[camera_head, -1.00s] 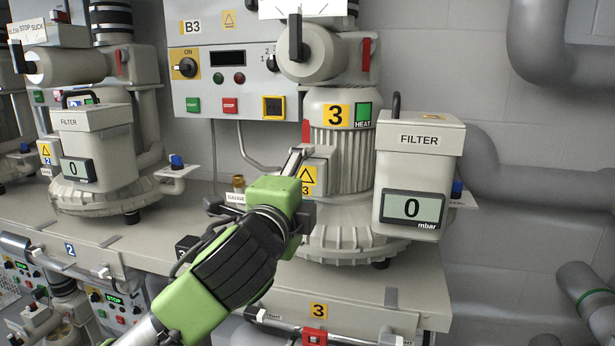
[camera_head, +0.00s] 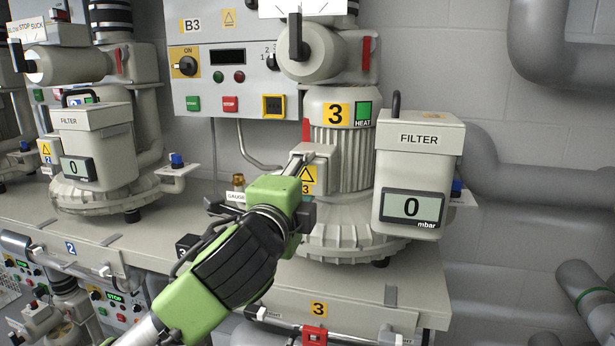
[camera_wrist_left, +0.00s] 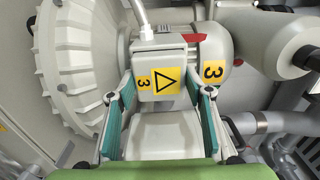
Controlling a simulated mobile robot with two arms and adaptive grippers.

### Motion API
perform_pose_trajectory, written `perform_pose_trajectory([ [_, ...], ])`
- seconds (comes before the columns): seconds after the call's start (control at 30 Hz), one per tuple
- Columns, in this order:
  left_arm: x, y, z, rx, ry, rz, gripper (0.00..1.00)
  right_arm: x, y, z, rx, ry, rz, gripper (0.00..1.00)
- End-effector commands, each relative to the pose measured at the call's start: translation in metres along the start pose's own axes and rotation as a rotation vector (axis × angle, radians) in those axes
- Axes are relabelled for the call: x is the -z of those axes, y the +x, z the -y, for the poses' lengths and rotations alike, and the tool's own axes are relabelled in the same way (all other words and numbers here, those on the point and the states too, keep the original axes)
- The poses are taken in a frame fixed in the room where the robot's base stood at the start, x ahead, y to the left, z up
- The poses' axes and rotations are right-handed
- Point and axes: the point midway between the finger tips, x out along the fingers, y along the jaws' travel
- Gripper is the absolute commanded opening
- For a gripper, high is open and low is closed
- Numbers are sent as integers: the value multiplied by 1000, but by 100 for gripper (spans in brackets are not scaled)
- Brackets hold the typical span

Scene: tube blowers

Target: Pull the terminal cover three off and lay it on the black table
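Terminal cover three (camera_head: 319,154) is a grey box on the side of blower 3 (camera_head: 342,232), with a yellow warning label marked 3. It also shows in the left wrist view (camera_wrist_left: 158,50), still seated on the blower. My left gripper (camera_head: 297,168) is at the cover, pointing at its label side. In the left wrist view the two teal-padded fingers (camera_wrist_left: 166,92) stand apart on either side of the cover, with a gap showing at the right finger. My right gripper is not in view. No black table is recognisable in these frames.
A filter box (camera_head: 418,165) with a 0 mbar display stands right of the cover. Control panel B3 (camera_head: 228,58) is behind. Blower 2's filter (camera_head: 97,150) stands at left. A red lever (camera_head: 306,131) and a cable are close to the cover. Grey bench (camera_head: 385,292) shows in front.

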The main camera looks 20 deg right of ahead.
Motion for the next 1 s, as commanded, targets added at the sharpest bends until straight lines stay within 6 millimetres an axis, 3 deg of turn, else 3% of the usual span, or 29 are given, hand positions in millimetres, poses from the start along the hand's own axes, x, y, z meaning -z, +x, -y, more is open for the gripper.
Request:
perform_pose_trajectory([
  [1.0, 0, -34, 1, 1, 0, 0, 12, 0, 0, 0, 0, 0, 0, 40],
])
